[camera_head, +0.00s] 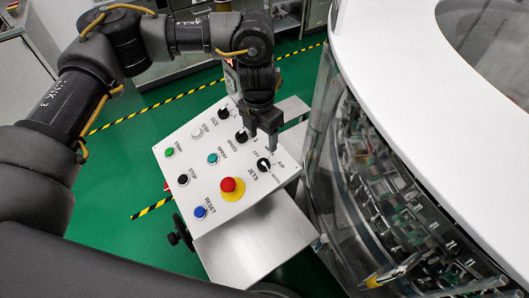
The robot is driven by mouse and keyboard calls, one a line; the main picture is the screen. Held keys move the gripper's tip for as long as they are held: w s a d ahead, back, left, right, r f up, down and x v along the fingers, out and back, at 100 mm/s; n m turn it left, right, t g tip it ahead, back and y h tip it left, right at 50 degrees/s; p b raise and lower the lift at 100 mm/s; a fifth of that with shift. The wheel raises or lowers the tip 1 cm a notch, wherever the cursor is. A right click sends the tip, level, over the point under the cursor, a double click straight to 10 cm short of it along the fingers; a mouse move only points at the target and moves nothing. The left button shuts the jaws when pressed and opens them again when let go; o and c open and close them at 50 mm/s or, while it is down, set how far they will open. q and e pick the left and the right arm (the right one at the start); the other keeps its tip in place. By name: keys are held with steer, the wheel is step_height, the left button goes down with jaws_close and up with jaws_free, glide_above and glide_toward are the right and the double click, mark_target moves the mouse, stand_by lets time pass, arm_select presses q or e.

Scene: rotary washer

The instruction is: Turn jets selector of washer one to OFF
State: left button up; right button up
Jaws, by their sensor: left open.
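The washer's control panel (222,205) is a tilted white plate in the middle of the head view. The black jets selector (263,164) is at its right side, above the JETS label. Its exact pointer setting is too small to tell. My left gripper (262,139) points down over the panel, just above the jets selector and beside the speed knob (241,137). It is open and empty. I cannot tell whether a fingertip touches the panel. My right gripper is not in view.
A red emergency stop (228,185) on a yellow base sits below the selector. Several coloured buttons and the size knob (224,114) share the panel. The large round washer with its clear guard (345,160) stands close on the right. Green floor lies left.

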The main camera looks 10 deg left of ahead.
mark_target(263, 160)
arm_select(q)
step_height(263, 160, down, 11)
steer(key=shift+s+d+r+p, duration=0.1)
steer(key=shift+s+r+p, duration=0.05)
steer(key=shift+p, duration=0.45)
steer(key=c, duration=1)
